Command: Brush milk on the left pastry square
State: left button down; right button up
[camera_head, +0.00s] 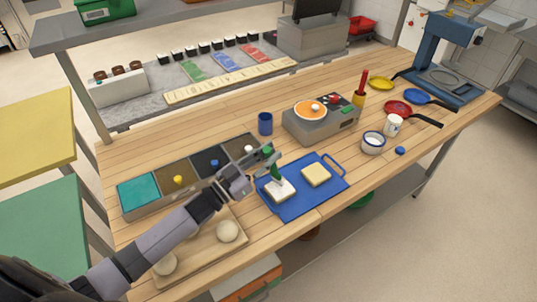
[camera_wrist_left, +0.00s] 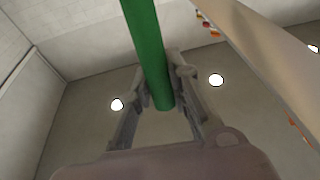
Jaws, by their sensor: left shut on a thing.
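Two pale pastry squares lie on a blue tray (camera_head: 302,203). The left pastry square (camera_head: 281,190) has a green brush (camera_head: 276,174) over it, its lower end at or just above the square's top; I cannot tell whether it touches. The right pastry square (camera_head: 316,174) lies apart from it. My left gripper (camera_head: 262,164) is shut on the brush's green handle, which also shows between the fingers in the left wrist view (camera_wrist_left: 153,60). My right gripper is not in view.
A wooden board (camera_head: 200,255) with dough balls lies under my left arm. A row of lidded bins (camera_head: 150,199) stands behind it.

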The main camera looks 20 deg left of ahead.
pick_arm(q)
jog(key=shift+w+d, duration=0.1)
jog(key=shift+w+d, duration=0.65)
jog(key=shift+d, duration=0.15)
jog(key=shift+a, duration=0.15)
jog(key=shift+w+a, duration=0.2)
jog(key=shift+a, duration=0.05)
jog(key=shift+f, duration=0.1)
jog(key=shift+s, duration=0.15)
jog(key=shift+s+a, duration=0.65)
jog(key=shift+s, duration=0.15)
